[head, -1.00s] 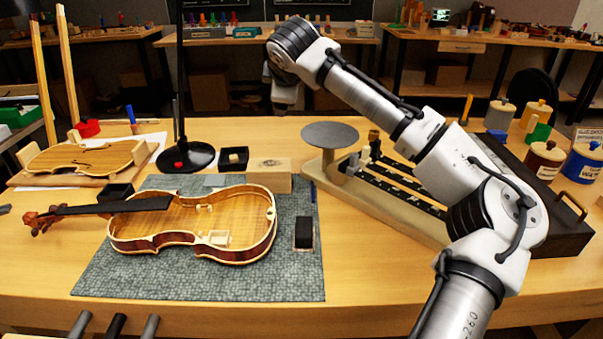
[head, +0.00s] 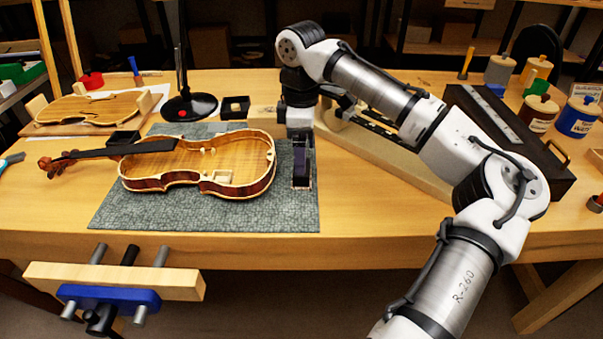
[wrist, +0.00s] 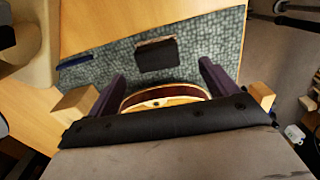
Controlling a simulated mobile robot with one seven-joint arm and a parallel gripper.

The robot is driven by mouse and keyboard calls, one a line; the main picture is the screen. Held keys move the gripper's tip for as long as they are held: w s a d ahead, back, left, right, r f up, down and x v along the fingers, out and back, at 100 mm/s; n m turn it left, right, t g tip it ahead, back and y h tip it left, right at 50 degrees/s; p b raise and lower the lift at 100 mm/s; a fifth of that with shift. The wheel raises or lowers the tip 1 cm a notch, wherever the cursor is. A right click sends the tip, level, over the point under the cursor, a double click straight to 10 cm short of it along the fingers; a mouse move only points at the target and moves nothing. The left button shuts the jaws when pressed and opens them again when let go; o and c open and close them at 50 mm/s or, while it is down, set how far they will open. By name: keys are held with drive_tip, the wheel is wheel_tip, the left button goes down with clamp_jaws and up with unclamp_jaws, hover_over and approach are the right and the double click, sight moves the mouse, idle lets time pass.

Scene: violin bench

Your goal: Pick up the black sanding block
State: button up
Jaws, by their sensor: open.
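The black sanding block (wrist: 156,55) lies on the grey-green mat (wrist: 205,45) and shows whole in the wrist view. It appears in the gap between the dark fingers of my gripper (wrist: 162,72), just beyond their tips, with no contact visible. In the head view, my gripper (head: 302,170) points down over the mat's right part, beside the violin body (head: 205,165). There its fingers largely hide the block, so the height between them is hard to judge. My gripper is open and nothing is held.
The open violin lies close left of my gripper, its rim showing between the fingers in the wrist view. A pale wooden stand (head: 385,150) and a long dark box (head: 510,135) are to the right. A black lamp base (head: 190,106) stands behind. The bench front right is clear.

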drive_tip(key=shift+w+f, duration=0.15)
drive_tip(key=shift+f, duration=2.95)
drive_tip(key=shift+c, duration=0.4)
drive_tip(key=c, duration=1)
drive_tip(key=shift+r, duration=0.1)
wheel_tip(320, 180, up, 20)
drive_tip(key=p, duration=0.1)
drive_tip(key=shift+p, duration=0.3)
